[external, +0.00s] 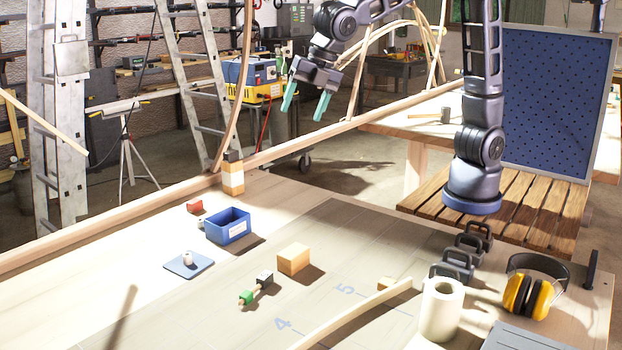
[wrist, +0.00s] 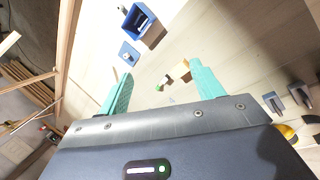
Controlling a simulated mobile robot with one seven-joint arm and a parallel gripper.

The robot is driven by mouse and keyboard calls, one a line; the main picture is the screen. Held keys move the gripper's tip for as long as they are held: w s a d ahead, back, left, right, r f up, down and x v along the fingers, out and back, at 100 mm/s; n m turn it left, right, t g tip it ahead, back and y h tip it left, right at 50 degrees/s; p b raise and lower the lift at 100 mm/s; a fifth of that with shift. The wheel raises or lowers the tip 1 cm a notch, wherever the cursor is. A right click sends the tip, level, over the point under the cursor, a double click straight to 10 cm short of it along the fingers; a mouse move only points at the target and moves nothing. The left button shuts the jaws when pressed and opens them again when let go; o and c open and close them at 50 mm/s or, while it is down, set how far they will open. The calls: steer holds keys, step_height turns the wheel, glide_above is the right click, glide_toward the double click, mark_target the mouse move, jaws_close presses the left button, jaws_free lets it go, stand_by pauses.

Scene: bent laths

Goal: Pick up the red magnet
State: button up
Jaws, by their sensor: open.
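A small red piece (external: 195,206), which looks like the red magnet, sits on the table just left of the blue bin (external: 228,225). I cannot make it out clearly in the wrist view. My gripper (external: 305,104) is open and empty, its two teal fingers pointing down, high above the table's far side. In the wrist view the open fingers (wrist: 160,84) frame bare table and small pieces, and the blue bin (wrist: 153,37) shows beyond them.
A wooden block (external: 293,259), a green piece (external: 246,298) and a dark cube (external: 265,277) lie mid-table. Bent laths run along the far edge. A white roll (external: 441,310) and earmuffs (external: 527,296) stand right.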

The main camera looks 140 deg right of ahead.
steer(key=w+d+f+n+g, duration=0.1)
steer(key=w+d+f+n, duration=0.2)
steer(key=d, duration=0.4)
steer(key=w+d+f+n, duration=0.1)
steer(key=w+d+f, duration=0.2)
steer(key=d+f, duration=0.3)
steer(key=n+g+h, duration=0.1)
steer(key=n, duration=0.3)
glide_toward(194, 201)
steer(key=x, duration=0.3)
steer(key=shift+w+d+f, duration=0.15)
steer(key=shift+w+d, duration=0.05)
steer(key=shift+w, duration=0.05)
steer(key=shift+s+x, duration=0.15)
steer(key=shift+x, duration=1.2)
steer(key=shift+s+x, duration=0.15)
steer(key=shift+x, duration=1.15)
steer(key=shift+a+f, duration=0.1)
steer(key=shift+a, duration=0.05)
steer(key=c, duration=1.2)
steer(key=shift+o, duration=0.2)
